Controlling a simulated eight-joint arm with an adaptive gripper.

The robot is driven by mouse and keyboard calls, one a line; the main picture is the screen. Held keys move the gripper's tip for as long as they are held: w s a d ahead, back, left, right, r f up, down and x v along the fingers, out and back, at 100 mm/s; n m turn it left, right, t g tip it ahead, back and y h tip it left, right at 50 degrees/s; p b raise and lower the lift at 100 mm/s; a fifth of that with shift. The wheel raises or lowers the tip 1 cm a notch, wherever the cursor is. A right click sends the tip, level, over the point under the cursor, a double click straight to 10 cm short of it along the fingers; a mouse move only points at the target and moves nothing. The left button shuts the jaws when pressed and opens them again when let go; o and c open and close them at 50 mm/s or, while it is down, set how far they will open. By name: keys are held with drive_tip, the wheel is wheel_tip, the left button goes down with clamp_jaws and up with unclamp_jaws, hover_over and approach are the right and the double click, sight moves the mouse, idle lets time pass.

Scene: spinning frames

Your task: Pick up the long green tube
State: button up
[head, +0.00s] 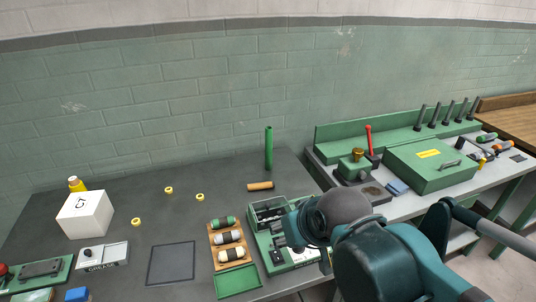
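The long green tube (269,148) stands upright near the back edge of the dark table, close to the green brick wall. Nothing touches it from the side. My arm comes in from the lower right and covers part of the table's right end. Its fingers cannot be made out; my gripper is hidden behind the arm links or out of view. The visible arm parts are well in front of the tube and to its right.
An orange-brown cylinder (260,186) lies just in front of the tube. A green machine (268,228) and a wooden tray of spools (213,240) stand nearer. A white box (85,216) is at left, small yellow rings (200,197) between. A second bench (380,211) is at right.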

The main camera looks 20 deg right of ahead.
drive_tip(key=shift+c, duration=0.5)
drive_tip(key=w+a+r+n+t+y, duration=0.1)
drive_tip(key=w+a+r+t, duration=0.15)
drive_tip(key=w, duration=0.75)
drive_tip(key=w+a+r+n+t+y, duration=0.1)
drive_tip(key=w+a+r+t, duration=0.15)
drive_tip(key=w, duration=0.65)
drive_tip(key=w+a+r+t+y, duration=0.1)
drive_tip(key=w+r+t+y, duration=0.2)
drive_tip(key=w, duration=0.7)
drive_tip(key=w+d+m+t+h, duration=0.1)
drive_tip(key=w+d+t+h, duration=0.1)
drive_tip(key=w+d+h, duration=0.35)
drive_tip(key=m+h, duration=0.4)
approach(269, 140)
drive_tip(key=shift+p+x, duration=0.3)
drive_tip(key=shift+x, duration=1.5)
drive_tip(key=shift+d, duration=0.15)
drive_tip(key=shift+x, duration=1.25)
